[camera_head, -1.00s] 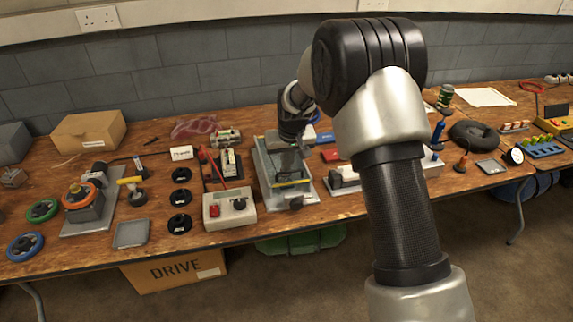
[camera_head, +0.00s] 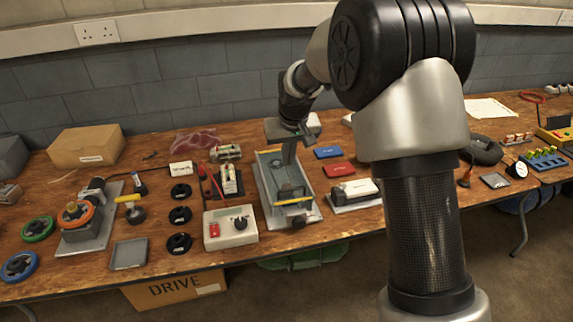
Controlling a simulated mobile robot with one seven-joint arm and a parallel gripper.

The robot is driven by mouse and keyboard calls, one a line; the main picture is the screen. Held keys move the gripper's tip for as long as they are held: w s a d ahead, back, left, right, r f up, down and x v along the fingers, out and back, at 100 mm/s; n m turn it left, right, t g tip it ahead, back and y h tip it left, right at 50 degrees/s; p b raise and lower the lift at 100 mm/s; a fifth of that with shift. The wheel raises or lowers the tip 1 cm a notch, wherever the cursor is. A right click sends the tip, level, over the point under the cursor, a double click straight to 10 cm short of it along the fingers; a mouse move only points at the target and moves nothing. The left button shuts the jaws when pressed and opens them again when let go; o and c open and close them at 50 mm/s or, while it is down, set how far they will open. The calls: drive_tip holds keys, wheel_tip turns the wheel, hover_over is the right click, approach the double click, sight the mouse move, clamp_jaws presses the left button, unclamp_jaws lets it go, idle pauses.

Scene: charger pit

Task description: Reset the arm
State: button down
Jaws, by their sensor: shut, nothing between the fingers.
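My arm (camera_head: 415,215) rises in the right half of the view, bends at a large dark elbow and reaches back and down to the left. My gripper (camera_head: 290,160) points down over the grey tray-like fixture (camera_head: 263,188) in the middle of the bench. It is shut with nothing in it. The fixture holds a round dark part and has a yellow bar (camera_head: 293,202) across its front. I cannot tell how far the fingertips are above the fixture.
A white control box (camera_head: 230,228) with a red switch stands left of the fixture. Blue (camera_head: 328,152) and red (camera_head: 338,168) flat pieces and a white-topped device (camera_head: 354,189) are to its right. Black discs (camera_head: 180,215), coloured handwheels and a cardboard box (camera_head: 87,146) lie further left.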

drive_tip(key=s+d+r+m+t, duration=0.1)
drive_tip(key=s+d+r, duration=0.4)
drive_tip(key=s+r, duration=0.3)
drive_tip(key=s+d+r+m, duration=0.1)
drive_tip(key=s+d+r, duration=0.3)
drive_tip(key=s+r, duration=0.35)
drive_tip(key=s+d+m+t+h, duration=0.1)
drive_tip(key=s+d, duration=0.2)
drive_tip(key=s, duration=0.6)
drive_tip(key=s+d, duration=0.2)
drive_tip(key=s, duration=0.8)
wheel_tip(320, 180, up, 15)
drive_tip(key=p, duration=1.5)
drive_tip(key=shift+d+r, duration=0.1)
